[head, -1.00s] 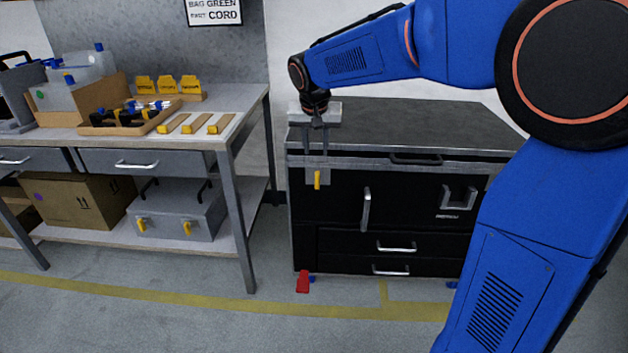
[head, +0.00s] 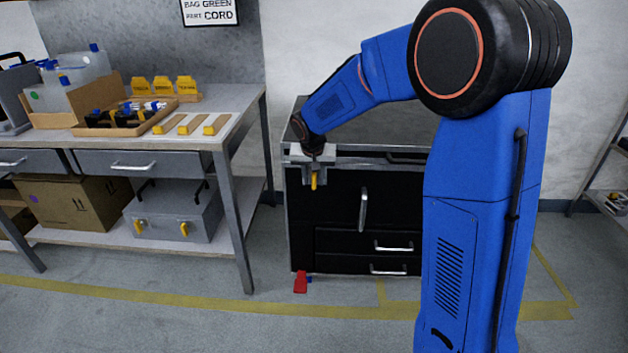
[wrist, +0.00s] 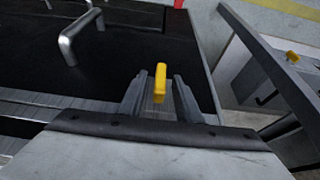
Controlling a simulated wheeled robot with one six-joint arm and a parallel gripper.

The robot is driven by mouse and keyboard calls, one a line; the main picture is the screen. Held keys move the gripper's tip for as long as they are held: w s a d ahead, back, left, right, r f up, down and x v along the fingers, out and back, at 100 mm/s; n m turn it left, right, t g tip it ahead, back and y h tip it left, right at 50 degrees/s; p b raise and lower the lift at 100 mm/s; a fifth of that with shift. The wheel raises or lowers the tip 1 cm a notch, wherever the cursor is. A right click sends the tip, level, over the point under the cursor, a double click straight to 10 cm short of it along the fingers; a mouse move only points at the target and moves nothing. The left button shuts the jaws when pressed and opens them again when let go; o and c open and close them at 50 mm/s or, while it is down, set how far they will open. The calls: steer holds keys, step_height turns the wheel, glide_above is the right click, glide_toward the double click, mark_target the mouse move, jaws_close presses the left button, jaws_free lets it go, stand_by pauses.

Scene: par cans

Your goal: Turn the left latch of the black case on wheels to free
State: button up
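The black case (head: 338,215) stands on the floor in the head view, its right part hidden behind my arm. Its left latch, a yellow lever (head: 314,182), hangs upright on the front face near the top left corner. It also shows in the wrist view as a yellow lever (wrist: 160,80). My gripper (head: 313,180) points at the case front at the latch. In the wrist view my gripper (wrist: 160,92) is open, one finger on each side of the yellow lever, with a gap visible on both sides. Contact is not visible.
A workbench (head: 235,105) with boxes and a tray stands left of the case, its leg close by. A grey case (head: 170,215) with yellow latches lies on its lower shelf. A silver handle (head: 363,209) stands out from the black case front. A red wheel pedal (head: 300,282) is below.

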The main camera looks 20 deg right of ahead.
steer(key=shift+w+d+f, duration=0.1)
steer(key=shift+w+f, duration=0.1)
steer(key=shift+f, duration=0.25)
jaws_close()
